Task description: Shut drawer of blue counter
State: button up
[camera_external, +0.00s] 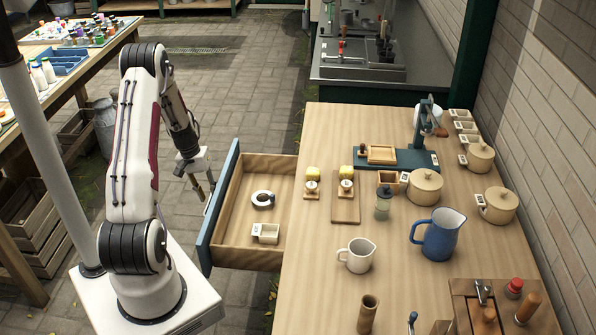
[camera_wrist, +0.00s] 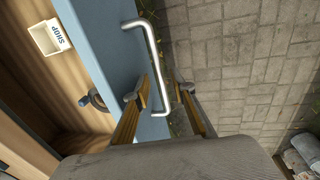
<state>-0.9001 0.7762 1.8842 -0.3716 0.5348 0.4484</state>
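The drawer (camera_external: 238,258) stands pulled out from the left side of the wooden-topped counter (camera_external: 325,255). Its front panel (camera_external: 219,207) is blue and also shows in the wrist view (camera_wrist: 105,45). A silver bar handle (camera_wrist: 157,54) is on the outer face of the panel. My gripper (camera_external: 204,188) is at the outer side of the panel, pointing down. In the wrist view its fingers (camera_wrist: 164,88) are apart, close to the handle, with part of the bar between them. I cannot tell whether they touch it.
Pots, a blue jug (camera_external: 441,236) and a white jug (camera_external: 356,257) stand on the countertop. Paved floor (camera_wrist: 250,70) lies open outside the drawer.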

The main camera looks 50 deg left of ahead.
grip_shut()
jog(key=shift+w+d, duration=0.1)
jog(key=w+d, duration=1.6)
jog(key=shift+d, duration=0.1)
grip_release()
jog(key=shift+r, duration=0.15)
